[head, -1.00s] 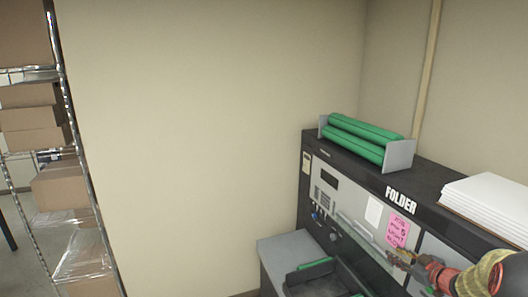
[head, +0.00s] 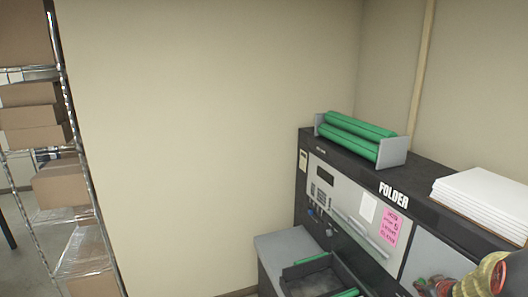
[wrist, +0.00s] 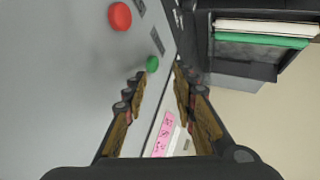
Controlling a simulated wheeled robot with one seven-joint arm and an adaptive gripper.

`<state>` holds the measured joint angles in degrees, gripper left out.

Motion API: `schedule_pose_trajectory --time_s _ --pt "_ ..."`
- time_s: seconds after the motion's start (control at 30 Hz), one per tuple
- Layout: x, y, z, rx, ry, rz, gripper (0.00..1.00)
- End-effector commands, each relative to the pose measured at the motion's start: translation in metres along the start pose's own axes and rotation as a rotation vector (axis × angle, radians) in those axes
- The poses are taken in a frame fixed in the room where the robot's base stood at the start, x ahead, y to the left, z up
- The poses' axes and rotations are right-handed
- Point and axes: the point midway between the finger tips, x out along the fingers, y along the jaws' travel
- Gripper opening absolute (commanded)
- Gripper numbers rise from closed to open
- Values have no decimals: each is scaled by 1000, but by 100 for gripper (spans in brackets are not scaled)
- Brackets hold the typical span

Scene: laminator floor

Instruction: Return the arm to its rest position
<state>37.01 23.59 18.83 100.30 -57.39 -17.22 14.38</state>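My gripper (head: 424,286) is at the bottom right of the head view, low in front of the folder machine (head: 440,214). My arm behind it is cut off by the frame edge. In the wrist view my gripper (wrist: 160,76) shows two fingers with a gap between them and nothing held. Through the gap I see the pink note (wrist: 163,134) on the machine's front. A green button (wrist: 152,64) and a red button (wrist: 120,16) lie beyond the fingers on a grey panel.
Green rollers (head: 356,138) in a grey holder and white paper (head: 484,198) sit on the machine. A dark tray (head: 318,280) stands at its front left. A wire shelf with boxes (head: 60,188) is at the left. Bare wall lies between.

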Motion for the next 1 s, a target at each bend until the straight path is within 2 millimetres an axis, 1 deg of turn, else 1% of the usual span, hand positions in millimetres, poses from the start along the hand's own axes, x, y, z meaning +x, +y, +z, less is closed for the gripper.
schedule_pose_trajectory --time_s 0.07,0.13,0.17,0.2,0.27,0.3,0.37,0.4,0.47,0.5,0.57,0.6,0.67,0.7,0.77,0.8,0.9,1.0 --pt "-18 1 24 41 -103 48 27" --pt "-39 -7 46 84 -207 84 27" --pt "-50 -14 56 104 -252 95 27" --pt "-65 -26 67 131 -308 106 27" --pt "-88 -46 82 168 -381 112 27" --pt "-103 -62 91 190 -423 109 27" --pt "-125 -87 102 222 -476 100 27" --pt "-139 -105 110 241 -507 89 27" --pt "-160 -133 121 269 -546 68 27" --pt "-172 -152 128 285 -567 51 27" --pt "-191 -181 137 306 -592 23 27" --pt "-202 -200 144 318 -605 2 27" --pt "-218 -228 154 332 -617 -30 27" --pt "-227 -246 161 340 -622 -52 27" --pt "-239 -272 170 349 -620 -84 27" --pt "-247 -289 177 354 -616 -106 27" --pt "-262 -327 192 358 -591 -156 27" --pt "-271 -359 204 354 -540 -196 27"
